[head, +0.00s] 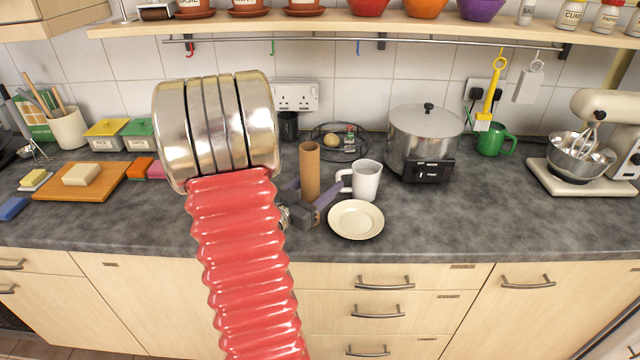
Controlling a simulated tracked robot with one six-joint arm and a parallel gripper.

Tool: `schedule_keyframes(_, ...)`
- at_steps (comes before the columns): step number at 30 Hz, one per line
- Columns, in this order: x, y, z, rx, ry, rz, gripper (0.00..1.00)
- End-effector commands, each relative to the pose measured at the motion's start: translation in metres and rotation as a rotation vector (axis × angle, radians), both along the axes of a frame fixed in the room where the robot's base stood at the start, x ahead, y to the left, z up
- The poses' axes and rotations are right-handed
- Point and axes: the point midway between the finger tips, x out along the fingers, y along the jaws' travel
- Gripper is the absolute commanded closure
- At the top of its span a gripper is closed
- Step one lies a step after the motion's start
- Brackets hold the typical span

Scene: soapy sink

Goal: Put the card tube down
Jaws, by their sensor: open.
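The brown card tube (309,168) stands upright on the grey worktop, left of a white mug (364,180). My gripper (312,203) is low at the tube, its dark fingers apart around the tube's lower part. The fingers hide the tube's base, so I cannot tell whether they touch it. My red ribbed arm with its metal joint covers the worktop left of the tube and hides part of the gripper.
A cream saucer (355,220) lies near the front edge, right of my gripper. A steel pot (424,140) stands behind right, and a wire basket (338,142) is behind the tube. The worktop (465,215) is clear right of the saucer.

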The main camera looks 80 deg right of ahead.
Motion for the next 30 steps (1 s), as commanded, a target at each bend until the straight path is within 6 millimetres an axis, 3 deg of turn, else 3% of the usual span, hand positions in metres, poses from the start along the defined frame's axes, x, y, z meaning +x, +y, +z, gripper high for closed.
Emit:
schedule_keyframes(11, 0.001, 0.002, 0.002, 0.000, 0.001, 0.001, 0.41)
schedule_keyframes(30, 0.033, 0.073, 0.002, 0.000, 0.000, 0.005, 0.41)
